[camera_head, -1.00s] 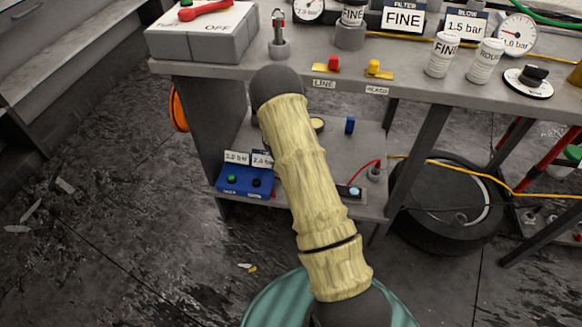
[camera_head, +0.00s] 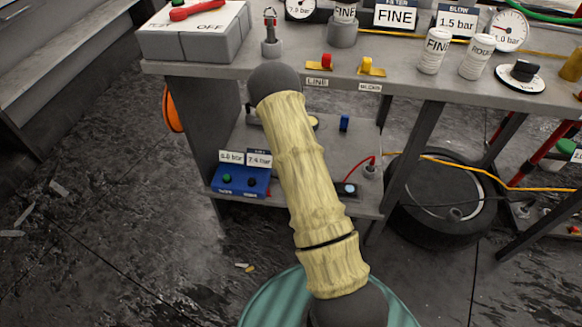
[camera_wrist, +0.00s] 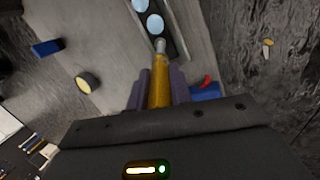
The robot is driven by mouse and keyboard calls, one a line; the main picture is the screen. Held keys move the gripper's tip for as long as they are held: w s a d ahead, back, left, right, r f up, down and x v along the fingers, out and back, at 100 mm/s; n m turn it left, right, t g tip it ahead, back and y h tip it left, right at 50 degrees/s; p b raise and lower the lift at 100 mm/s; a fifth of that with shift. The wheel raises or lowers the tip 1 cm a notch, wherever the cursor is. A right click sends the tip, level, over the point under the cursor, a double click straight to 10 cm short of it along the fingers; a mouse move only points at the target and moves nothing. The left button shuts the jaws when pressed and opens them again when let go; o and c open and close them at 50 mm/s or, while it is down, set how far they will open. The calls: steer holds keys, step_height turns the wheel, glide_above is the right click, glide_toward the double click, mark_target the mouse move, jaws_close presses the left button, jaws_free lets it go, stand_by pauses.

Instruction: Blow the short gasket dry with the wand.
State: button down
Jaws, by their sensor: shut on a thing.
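My gripper (camera_wrist: 158,90), with purple fingers, is shut on the wand (camera_wrist: 160,92) in the wrist view. The wand is yellow with a pale metal tip pointing up the picture. Its tip is over or against the edge of a dark narrow holder (camera_wrist: 177,39) with pale round discs; I cannot tell if they touch. I cannot make out the short gasket for certain in either view. In the head view my arm covers the gripper and wand.
The bench top (camera_head: 285,72) above holds gauges, FINE canisters and red and yellow valves. A tyre (camera_head: 440,215) stands at right.

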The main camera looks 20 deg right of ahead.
steer(key=shift+d, duration=0.1)
steer(key=shift+s+d+f, duration=0.1)
steer(key=shift+s+d, duration=0.4)
steer(key=shift+d, duration=0.15)
steer(key=shift+s+d, duration=0.45)
steer(key=shift+d, duration=0.2)
steer(key=shift+s+d+f, duration=0.1)
steer(key=shift+s+d, duration=0.45)
steer(key=shift+d, duration=0.2)
steer(key=shift+s+d, duration=0.5)
steer(key=shift+d, duration=0.2)
steer(key=shift+s+d+p, duration=0.2)
steer(key=shift+s+d, duration=0.25)
steer(key=shift+d, duration=0.25)
steer(key=shift+s+d+p, duration=0.2)
steer(key=shift+s+d, duration=0.25)
steer(key=shift+d, duration=0.25)
steer(key=shift+s+d, duration=0.45)
steer(key=shift+d, duration=0.25)
steer(key=shift+s+d, duration=0.45)
steer(key=shift+d, duration=0.25)
